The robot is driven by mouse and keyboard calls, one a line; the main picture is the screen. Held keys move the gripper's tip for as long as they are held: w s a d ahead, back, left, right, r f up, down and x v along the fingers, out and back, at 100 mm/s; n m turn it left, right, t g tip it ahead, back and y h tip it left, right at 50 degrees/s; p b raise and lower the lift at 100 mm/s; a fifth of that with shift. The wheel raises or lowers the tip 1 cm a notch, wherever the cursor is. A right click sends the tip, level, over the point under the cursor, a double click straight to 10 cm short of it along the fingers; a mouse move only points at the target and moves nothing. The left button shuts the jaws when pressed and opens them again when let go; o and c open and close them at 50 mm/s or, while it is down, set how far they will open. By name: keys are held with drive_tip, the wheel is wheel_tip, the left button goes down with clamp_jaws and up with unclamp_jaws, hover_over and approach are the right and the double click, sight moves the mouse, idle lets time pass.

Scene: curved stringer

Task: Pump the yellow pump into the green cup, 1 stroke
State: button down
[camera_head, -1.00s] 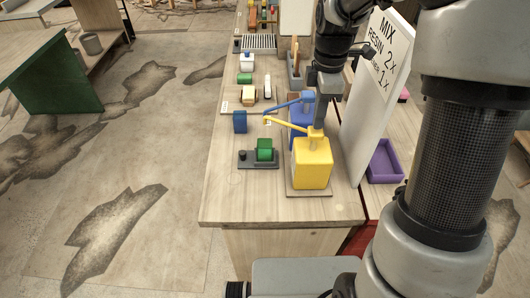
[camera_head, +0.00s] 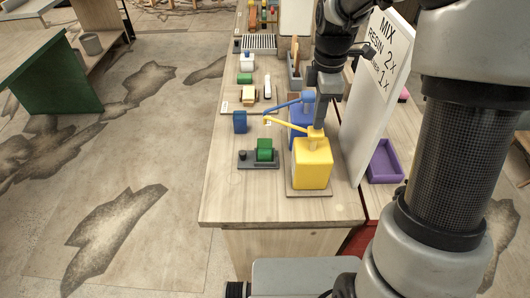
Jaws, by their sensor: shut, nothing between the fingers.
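The yellow pump (camera_head: 312,164) is a square yellow container on a wooden base near the front of the bench, with a long yellow spout reaching left. The green cup (camera_head: 264,150) stands on a dark grey plate (camera_head: 258,164) left of the pump, near the spout's outer end. My gripper (camera_head: 318,122) is shut and empty, pointing down right over or just behind the yellow pump's top; whether it touches the pump head cannot be told from this angle.
A blue pump (camera_head: 298,116) stands just behind the yellow one, with a blue cup (camera_head: 240,122) to its left. A tilted white sign board (camera_head: 374,90) stands close on the right. A purple tray (camera_head: 385,162) lies beyond it. The bench's front left is clear.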

drive_tip(key=shift+f, duration=0.15)
idle(0.3)
drive_tip(key=shift+f+b, duration=1.1)
drive_tip(key=shift+f, duration=0.5)
drive_tip(key=shift+r, duration=0.1)
drive_tip(key=shift+r+p, duration=1.45)
drive_tip(key=shift+r, duration=0.15)
drive_tip(key=shift+r, duration=0.1)
wheel_tip(320, 180, up, 6)
drive_tip(key=p, duration=0.5)
